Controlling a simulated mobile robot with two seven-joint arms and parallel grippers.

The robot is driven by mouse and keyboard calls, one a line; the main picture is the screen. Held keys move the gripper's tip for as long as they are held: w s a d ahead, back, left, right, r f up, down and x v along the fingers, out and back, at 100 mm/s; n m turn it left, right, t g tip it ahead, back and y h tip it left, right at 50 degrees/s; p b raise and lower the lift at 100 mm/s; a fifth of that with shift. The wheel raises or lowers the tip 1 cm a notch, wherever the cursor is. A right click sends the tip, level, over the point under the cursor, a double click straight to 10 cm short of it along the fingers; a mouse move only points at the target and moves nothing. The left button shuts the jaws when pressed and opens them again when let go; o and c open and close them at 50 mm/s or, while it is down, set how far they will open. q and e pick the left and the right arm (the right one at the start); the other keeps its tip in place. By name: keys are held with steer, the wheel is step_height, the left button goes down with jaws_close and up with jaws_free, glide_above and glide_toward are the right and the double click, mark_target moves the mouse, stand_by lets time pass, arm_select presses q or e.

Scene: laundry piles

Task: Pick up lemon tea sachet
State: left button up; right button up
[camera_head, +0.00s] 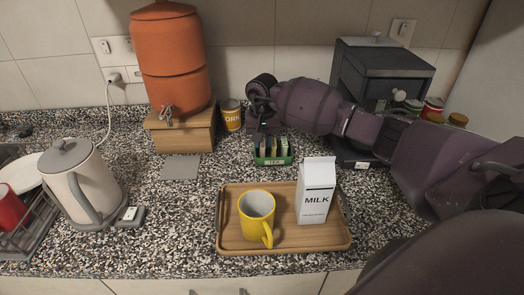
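A small green holder (273,161) stands on the counter behind the wooden tray, with several upright tea sachets (274,147) in it. The sachets are too small to tell which one is lemon. My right arm reaches in from the right, and my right gripper (263,131) points down at the back left of the holder, close to the sachets. Its fingertips are small and partly hidden, so I cannot tell whether it is open or shut, or whether it touches a sachet. My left gripper is not in view.
A wooden tray (230,247) holds a yellow mug (256,213) and a milk carton (315,195) in front of the holder. An orange dispenser (172,60) on a wooden stand (183,138) and a corn can (231,116) stand behind left. A kettle (80,180) is far left.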

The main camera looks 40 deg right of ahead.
jaws_close()
steer(key=shift+r, duration=0.1)
